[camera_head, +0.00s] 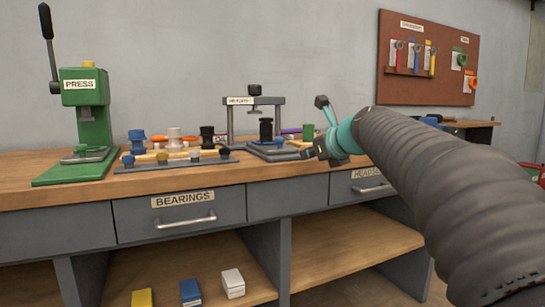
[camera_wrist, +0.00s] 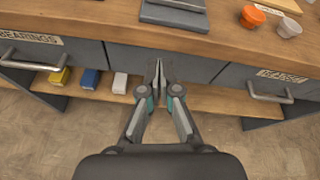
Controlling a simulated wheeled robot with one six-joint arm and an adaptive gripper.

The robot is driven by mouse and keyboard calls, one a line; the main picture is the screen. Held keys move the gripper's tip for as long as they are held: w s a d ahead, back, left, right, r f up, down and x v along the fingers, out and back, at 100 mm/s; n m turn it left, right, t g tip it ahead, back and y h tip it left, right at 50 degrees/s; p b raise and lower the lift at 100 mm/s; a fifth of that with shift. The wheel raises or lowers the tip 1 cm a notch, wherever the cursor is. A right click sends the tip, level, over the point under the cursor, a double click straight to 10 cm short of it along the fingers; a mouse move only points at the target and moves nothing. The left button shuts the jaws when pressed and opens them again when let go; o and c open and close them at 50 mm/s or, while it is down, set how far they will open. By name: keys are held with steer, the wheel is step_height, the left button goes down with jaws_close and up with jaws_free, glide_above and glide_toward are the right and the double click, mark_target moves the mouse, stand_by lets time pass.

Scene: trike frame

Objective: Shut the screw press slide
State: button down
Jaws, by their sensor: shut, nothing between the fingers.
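The screw press (camera_head: 254,101) is a grey metal frame with a black knob on top, standing on the bench right of centre in the head view. At its foot a dark grey plate, apparently the slide (camera_head: 275,154), lies toward the bench's front edge with a black part and a blue-topped part near it. In the wrist view a grey plate (camera_wrist: 174,16) at the top matches it, partly cut off. My gripper (camera_wrist: 158,72) is shut and empty, its fingertips in front of the bench edge below that plate. It also shows in the head view (camera_head: 319,148), right of the press.
A green lever press (camera_head: 85,110) stands at the left. A rack (camera_head: 175,162) of knobs lies beside the screw press. Drawers with protruding handles (camera_head: 185,222) line the bench front. An orange cup (camera_wrist: 253,15) and a white cup (camera_wrist: 289,27) stand right of the plate.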

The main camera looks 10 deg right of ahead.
steer(key=w+r+m, duration=0.1)
steer(key=w+m, duration=0.1)
steer(key=w, duration=0.1)
glide_toward(278, 147)
steer(key=f, duration=0.1)
steer(key=w+f, duration=0.2)
steer(key=shift+a+f+t+b, duration=0.1)
steer(key=shift+a+t+b, duration=0.2)
steer(key=shift+w+a, duration=0.3)
steer(key=shift+w, duration=0.6)
steer(key=shift+w+a+r+p, duration=0.15)
steer(key=shift+w+r+p, duration=0.15)
steer(key=shift+w+p, duration=0.55)
steer(key=p, duration=0.1)
steer(key=w+p, duration=0.1)
steer(key=shift+w+a+p, duration=0.1)
steer(key=shift+a+p, duration=0.2)
steer(key=shift+p, duration=0.05)
steer(key=shift+w+a, duration=0.1)
steer(key=shift+w, duration=0.2)
steer(key=shift+w+f, duration=0.1)
steer(key=shift+f, duration=0.2)
